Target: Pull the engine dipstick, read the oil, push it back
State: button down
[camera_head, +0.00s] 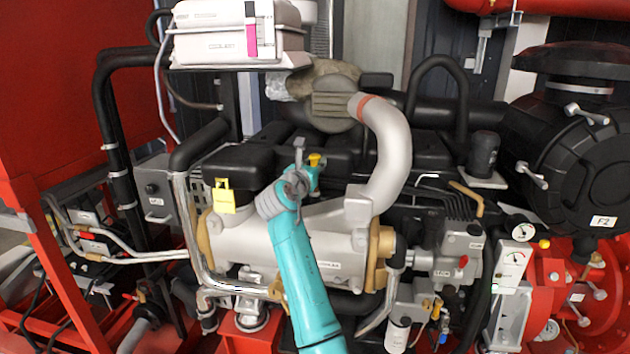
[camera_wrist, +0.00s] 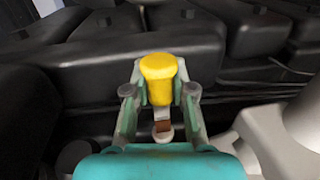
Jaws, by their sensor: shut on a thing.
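The dipstick's yellow handle (camera_wrist: 158,72) is between the two fingers of my gripper (camera_wrist: 160,88) in the wrist view, and the fingers are shut on it. A short pale strip with a brown patch (camera_wrist: 163,127) shows below the handle. I cannot tell how much of the dipstick is inside its tube. In the head view my gripper (camera_head: 306,170) is above the engine (camera_head: 325,240), and the yellow handle (camera_head: 315,159) shows at its end. The tube opening is not clear in either view.
A thick silver pipe (camera_head: 393,150) curves down close to the right of my gripper. Black engine covers (camera_head: 240,165) lie behind and left. A yellow tag (camera_head: 224,196) is on the left. A white box (camera_head: 225,35) stands above. Gauges (camera_head: 513,257) are at right.

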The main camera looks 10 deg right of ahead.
aim_at(313, 156)
jog(key=shift+r, duration=1.85)
jog(key=c, duration=0.9)
grip_release()
jog(key=shift+c, duration=0.2)
jog(key=shift+f, duration=0.1)
jog(key=shift+s+a, duration=0.35)
jog(key=shift+s, duration=0.1)
jog(key=v, duration=1.1)
